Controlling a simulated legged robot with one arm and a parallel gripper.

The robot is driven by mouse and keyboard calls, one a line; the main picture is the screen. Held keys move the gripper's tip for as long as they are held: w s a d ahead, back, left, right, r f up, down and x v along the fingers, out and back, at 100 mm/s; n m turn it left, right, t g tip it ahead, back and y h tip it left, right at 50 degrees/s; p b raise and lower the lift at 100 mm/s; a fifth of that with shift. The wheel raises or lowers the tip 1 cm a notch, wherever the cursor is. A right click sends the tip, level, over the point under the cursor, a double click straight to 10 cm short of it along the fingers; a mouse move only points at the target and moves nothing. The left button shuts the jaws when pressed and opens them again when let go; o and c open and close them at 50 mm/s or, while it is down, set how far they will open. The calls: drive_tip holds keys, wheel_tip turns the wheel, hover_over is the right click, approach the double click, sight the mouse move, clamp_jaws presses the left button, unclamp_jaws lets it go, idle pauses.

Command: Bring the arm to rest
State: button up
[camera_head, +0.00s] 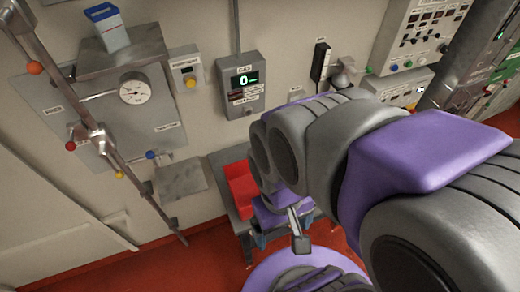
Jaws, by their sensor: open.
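My arm, with grey and purple links, reaches in from the right edge and bends over at the middle of the view. My gripper (281,240) hangs below the bent links, partly hidden by them, with its fingers apart. I see nothing held between them. It is above the red floor, in front of a small grey table (219,180), which it overlaps in the picture. I cannot tell whether it touches the table.
A red object (241,190) sits on the table. The wall carries a gauge (134,89), a grey display box (241,84) and control panels (421,36). A slanted metal pole (72,98) with coloured knobs stands at left. Red floor (150,270) is clear at lower left.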

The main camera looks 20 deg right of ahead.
wheel_tip(320, 180, down, 16)
drive_tip(key=b, duration=1.6)
drive_tip(key=shift+f, duration=0.2)
